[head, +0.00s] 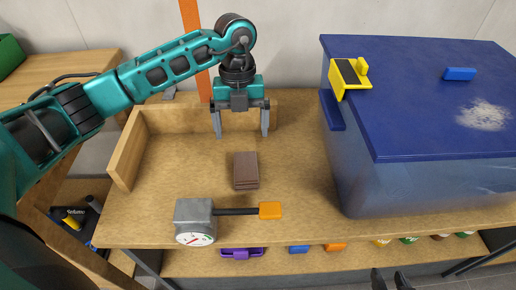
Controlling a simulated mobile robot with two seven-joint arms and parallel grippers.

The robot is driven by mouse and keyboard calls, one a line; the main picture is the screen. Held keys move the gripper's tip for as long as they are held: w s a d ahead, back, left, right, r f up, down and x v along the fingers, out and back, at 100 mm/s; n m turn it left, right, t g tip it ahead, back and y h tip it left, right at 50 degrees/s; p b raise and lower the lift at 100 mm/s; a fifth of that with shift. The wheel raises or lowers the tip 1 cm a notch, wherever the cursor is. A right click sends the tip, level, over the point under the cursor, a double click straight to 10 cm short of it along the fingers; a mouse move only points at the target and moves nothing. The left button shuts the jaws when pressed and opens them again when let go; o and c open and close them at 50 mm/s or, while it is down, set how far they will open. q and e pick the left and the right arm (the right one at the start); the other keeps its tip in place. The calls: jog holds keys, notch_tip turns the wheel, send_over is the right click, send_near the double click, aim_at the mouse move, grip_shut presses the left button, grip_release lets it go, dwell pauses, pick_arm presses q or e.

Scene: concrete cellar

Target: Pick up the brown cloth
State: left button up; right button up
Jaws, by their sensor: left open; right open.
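The brown cloth (246,170) is a small folded rectangle lying flat on the wooden workbench, near the middle of the view. My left gripper (240,132) points down with its two fingers apart and empty. It appears above the bench, behind the cloth in the picture and apart from it.
A grey gauge box (195,220) with an orange-ended handle (270,210) lies in front of the cloth. A large blue-lidded bin (420,100) with a yellow clamp-like object (348,78) stands at right. A wooden ledge (128,150) borders the bench's left and back.

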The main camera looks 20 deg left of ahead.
aim_at(245, 165)
pick_arm(q)
jog(key=f, duration=0.4)
jog(key=s+f+b, duration=0.1)
jog(key=f, duration=0.3)
jog(key=d+f, duration=0.1)
jog(key=f, duration=0.3)
jog(key=shift+s+f, duration=0.15)
jog(key=shift+f, duration=0.15)
jog(key=c, duration=1)
jog(key=shift+c, duration=0.2)
jog(key=shift+r, duration=0.15)
notch_tip(245, 165, up, 20)
jog(key=p, duration=0.2)
